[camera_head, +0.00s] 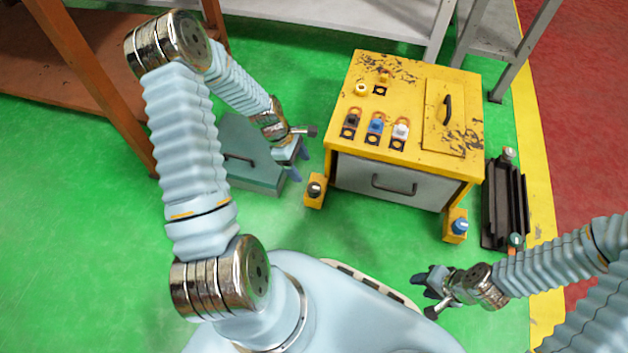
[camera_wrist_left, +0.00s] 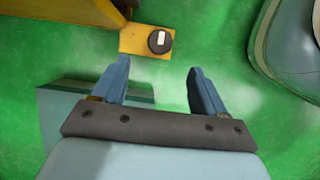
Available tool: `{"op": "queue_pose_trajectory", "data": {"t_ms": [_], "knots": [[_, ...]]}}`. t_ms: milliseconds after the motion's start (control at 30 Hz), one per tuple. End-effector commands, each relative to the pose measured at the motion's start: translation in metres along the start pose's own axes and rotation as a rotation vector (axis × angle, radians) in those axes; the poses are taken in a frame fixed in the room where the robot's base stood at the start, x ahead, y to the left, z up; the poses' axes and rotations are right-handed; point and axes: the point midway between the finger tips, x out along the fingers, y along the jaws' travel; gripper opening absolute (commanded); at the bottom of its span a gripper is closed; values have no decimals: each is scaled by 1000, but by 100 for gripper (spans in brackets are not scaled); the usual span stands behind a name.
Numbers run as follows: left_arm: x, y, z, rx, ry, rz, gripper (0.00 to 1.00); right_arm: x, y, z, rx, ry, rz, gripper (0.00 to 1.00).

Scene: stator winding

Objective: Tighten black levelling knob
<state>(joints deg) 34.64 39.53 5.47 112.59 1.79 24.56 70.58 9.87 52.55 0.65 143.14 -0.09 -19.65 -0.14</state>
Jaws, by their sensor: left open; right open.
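The black levelling knob (camera_head: 315,189) sits on a yellow foot bracket (camera_head: 313,201) at the near left corner of the yellow cabinet (camera_head: 400,110). In the left wrist view the knob (camera_wrist_left: 160,41) is round and black with a white mark on top. My left gripper (camera_head: 297,174) is open and empty, just left of the knob in the head view. In the left wrist view its two blue fingers (camera_wrist_left: 156,85) point toward the knob, which lies beyond their tips and apart from them. My right gripper (camera_head: 424,281) is open and empty, low at the right, away from the cabinet.
A blue knob (camera_head: 460,226) sits on the cabinet's near right foot. A green toolbox (camera_head: 250,165) stands on the floor behind my left gripper. A black rack (camera_head: 503,200) stands right of the cabinet. The green floor in front of the cabinet is clear.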

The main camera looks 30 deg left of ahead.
Motion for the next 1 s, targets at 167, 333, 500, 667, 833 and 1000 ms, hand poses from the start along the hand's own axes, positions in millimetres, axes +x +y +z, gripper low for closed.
{"op": "queue_pose_trajectory", "data": {"t_ms": [167,333,500,667,833,1000], "knots": [[47,-1,-1,1,-2,-4,72,11,4,0,0,0,-1,43],[80,0,0,2,-1,-2,72,17,6,0,0,2,-1,43],[98,0,0,2,-1,-1,72,20,7,-1,0,4,-1,43],[102,0,0,2,0,0,72,20,7,-1,1,4,-1,43],[102,0,0,2,0,0,72,20,7,-1,0,4,-1,43],[102,0,0,2,0,0,51,20,7,-1,0,4,-1,43]]}}
